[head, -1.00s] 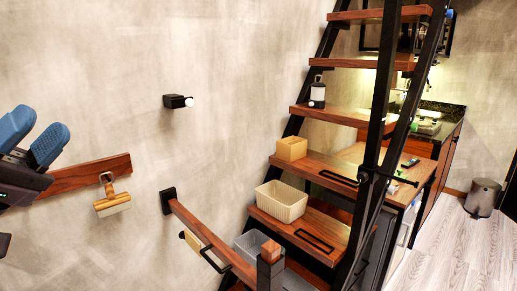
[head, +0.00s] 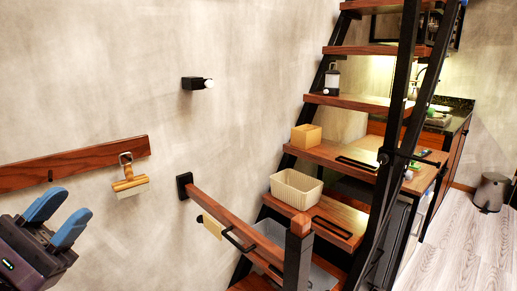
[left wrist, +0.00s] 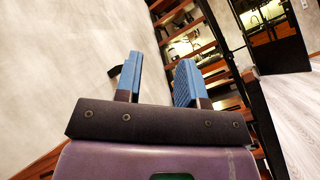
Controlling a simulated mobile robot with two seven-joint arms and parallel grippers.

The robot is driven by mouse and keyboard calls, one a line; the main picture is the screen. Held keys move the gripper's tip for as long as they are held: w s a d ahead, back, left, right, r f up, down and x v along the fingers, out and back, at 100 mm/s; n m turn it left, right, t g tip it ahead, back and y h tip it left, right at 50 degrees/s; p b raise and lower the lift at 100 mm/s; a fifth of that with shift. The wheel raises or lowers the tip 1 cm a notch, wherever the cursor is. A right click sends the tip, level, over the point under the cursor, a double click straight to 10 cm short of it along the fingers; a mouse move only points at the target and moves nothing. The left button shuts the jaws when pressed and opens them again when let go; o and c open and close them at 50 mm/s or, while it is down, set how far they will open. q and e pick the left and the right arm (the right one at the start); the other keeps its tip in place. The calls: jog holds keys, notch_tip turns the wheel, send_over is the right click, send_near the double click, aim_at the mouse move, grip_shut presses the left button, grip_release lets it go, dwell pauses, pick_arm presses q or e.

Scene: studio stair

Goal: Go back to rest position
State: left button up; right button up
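My left gripper (head: 57,218) is at the lower left of the head view, in front of the wall and below a wooden rail. Its two blue fingers stand apart with nothing between them. In the left wrist view the same gripper (left wrist: 160,84) shows its blue fingers spread and empty, pointing toward the wall and stairs. My right gripper is in neither view.
A wooden rail (head: 75,163) with a hanging wooden-handled brush (head: 130,184) is on the wall. A handrail (head: 228,220) and wooden stairs (head: 345,157) stand to the right. A cream basket (head: 296,188) sits on a step.

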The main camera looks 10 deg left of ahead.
pick_arm(q)
notch_tip(320, 180, down, 30)
jog(key=n+t+y+b, duration=0.1)
jog(key=n+y+b, duration=0.9)
jog(key=n, duration=1.8)
jog(key=s+d+f+n+g+y+b, duration=0.1)
jog(key=s+f+n+g+y+b, duration=0.15)
jog(key=s+f+n, duration=0.4)
jog(key=s+d+f+n+g+y+b, duration=0.1)
jog(key=s+f+n+g+y+b, duration=0.15)
jog(key=f+n, duration=0.6)
jog(key=s+d+f+n+g+y+b, duration=0.1)
jog(key=s+f+n+g, duration=0.2)
jog(key=s+f+n, duration=0.35)
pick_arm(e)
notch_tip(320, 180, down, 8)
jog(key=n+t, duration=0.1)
pick_arm(q)
notch_tip(320, 180, up, 11)
jog(key=n+g+y+p, duration=0.1)
jog(key=n+p, duration=0.2)
jog(key=p, duration=2.1)
jog(key=shift+w+a, duration=0.25)
jog(key=shift+w, duration=0.2)
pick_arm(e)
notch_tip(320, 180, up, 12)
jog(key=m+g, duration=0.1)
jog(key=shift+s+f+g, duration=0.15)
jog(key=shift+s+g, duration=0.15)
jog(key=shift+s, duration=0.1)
